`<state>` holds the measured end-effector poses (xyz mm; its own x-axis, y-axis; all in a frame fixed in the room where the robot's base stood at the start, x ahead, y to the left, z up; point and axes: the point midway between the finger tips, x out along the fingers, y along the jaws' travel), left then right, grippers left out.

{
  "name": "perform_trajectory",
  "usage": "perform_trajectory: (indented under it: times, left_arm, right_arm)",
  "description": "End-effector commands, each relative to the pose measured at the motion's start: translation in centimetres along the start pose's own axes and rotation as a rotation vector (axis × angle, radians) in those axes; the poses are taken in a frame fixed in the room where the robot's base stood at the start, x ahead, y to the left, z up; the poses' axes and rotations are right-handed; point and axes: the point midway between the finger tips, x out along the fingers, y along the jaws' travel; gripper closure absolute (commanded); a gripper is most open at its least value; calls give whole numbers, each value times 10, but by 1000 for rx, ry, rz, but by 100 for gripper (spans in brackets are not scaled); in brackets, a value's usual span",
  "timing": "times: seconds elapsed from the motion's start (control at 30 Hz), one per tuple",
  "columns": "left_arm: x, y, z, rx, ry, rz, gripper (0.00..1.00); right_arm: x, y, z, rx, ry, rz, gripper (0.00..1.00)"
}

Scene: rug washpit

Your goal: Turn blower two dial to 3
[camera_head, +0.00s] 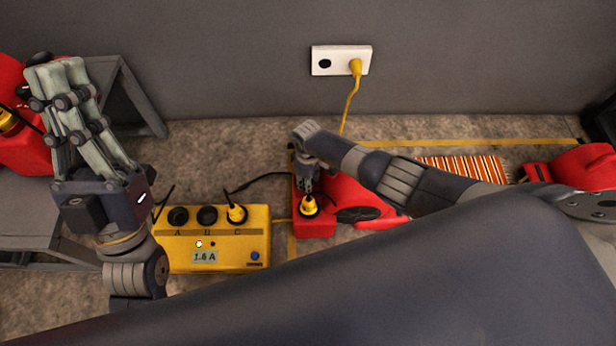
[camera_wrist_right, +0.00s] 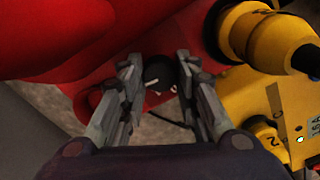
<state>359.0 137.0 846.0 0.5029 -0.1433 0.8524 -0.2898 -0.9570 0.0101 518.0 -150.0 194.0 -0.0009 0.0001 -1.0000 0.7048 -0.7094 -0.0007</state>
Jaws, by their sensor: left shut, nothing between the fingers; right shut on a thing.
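The red blower (camera_head: 345,205) stands on the floor in the middle of the head view; I cannot read a number on it. Its black dial (camera_wrist_right: 160,73), with a white pointer line, shows in the right wrist view. My right gripper (camera_wrist_right: 157,82) is shut on the dial, one finger at each side. No dial digits are readable. In the head view this gripper (camera_head: 306,180) reaches down at the blower's left end, and the arm hides part of the blower. My left gripper (camera_head: 56,74) is shut and empty, raised at the left, away from the blower.
A yellow power box (camera_head: 215,258) with sockets A, B and C reads 1.6 A; a plug (camera_head: 237,214) is in C. A yellow plug (camera_head: 309,206) sits in the blower close beside my right gripper. Other red machines stand left (camera_head: 22,150) and right (camera_head: 582,167).

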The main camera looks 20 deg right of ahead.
Motion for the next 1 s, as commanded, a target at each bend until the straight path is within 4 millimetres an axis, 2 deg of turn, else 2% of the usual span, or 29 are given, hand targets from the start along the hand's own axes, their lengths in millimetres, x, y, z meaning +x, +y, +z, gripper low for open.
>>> perform_trajectory:
  times: [0.2, 0.4, 0.63, 1.0]
  left_arm:
    - [1, -3, 31, 9, -161, -4, 100]
    - [-2, -6, 50, 14, -258, -8, 100]
    - [-6, -7, 62, 17, -320, -10, 100]
    - [-7, -8, 66, 19, -344, -11, 100]
  right_arm:
    - [0, -2, 1, 181, -4, -4, 94]
    - [0, -2, 1, 307, -4, -4, 94]
    - [1, -2, 1, 392, -4, -3, 94]
    - [1, -1, 1, 424, -3, -1, 94]
